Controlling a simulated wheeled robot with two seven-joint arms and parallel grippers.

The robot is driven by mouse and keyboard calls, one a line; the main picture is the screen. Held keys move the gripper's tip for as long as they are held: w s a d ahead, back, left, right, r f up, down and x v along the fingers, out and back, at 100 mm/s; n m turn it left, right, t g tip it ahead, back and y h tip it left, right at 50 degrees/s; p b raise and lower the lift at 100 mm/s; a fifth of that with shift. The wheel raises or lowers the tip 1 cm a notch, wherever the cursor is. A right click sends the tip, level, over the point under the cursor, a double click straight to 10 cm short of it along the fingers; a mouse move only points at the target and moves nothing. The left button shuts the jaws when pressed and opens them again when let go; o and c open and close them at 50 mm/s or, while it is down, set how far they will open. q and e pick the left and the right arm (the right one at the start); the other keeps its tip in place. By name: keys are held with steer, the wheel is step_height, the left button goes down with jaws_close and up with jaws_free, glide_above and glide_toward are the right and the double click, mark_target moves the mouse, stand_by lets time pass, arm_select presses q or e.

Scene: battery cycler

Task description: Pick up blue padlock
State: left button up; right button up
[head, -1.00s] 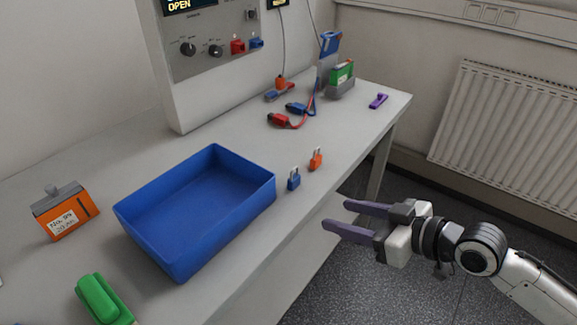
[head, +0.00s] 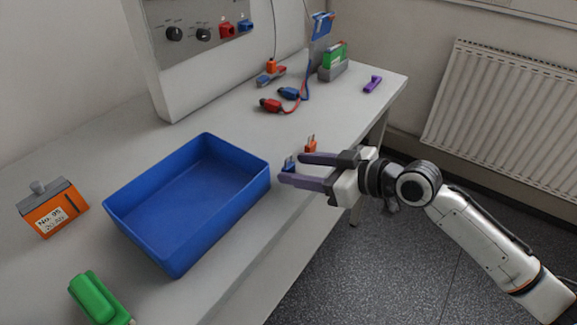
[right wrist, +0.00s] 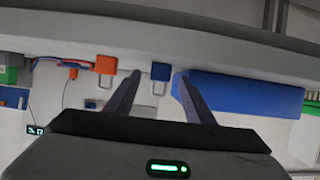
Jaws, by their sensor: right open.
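The blue padlock (head: 288,164) stands on the grey table near its front edge, just right of the blue tray. In the head view it is partly hidden behind the fingers of my right gripper (head: 290,169). The right gripper is open and empty, with its purple fingers pointing left at the padlock. My left gripper is not in view.
An orange padlock (head: 311,146) stands just behind the blue one, close to the fingers. The blue tray (head: 150,238) is to the left. Red and blue clips (head: 270,104) lie farther back. An orange box (head: 50,210) and a green object (head: 97,297) are at the left.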

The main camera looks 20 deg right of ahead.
steer(key=shift+w+a+f, duration=0.2)
steer(key=shift+w+a, duration=0.1)
steer(key=shift+w, duration=0.05)
steer(key=c, duration=1.2)
steer(key=shift+o, duration=0.2)
steer(key=shift+r, duration=0.1)
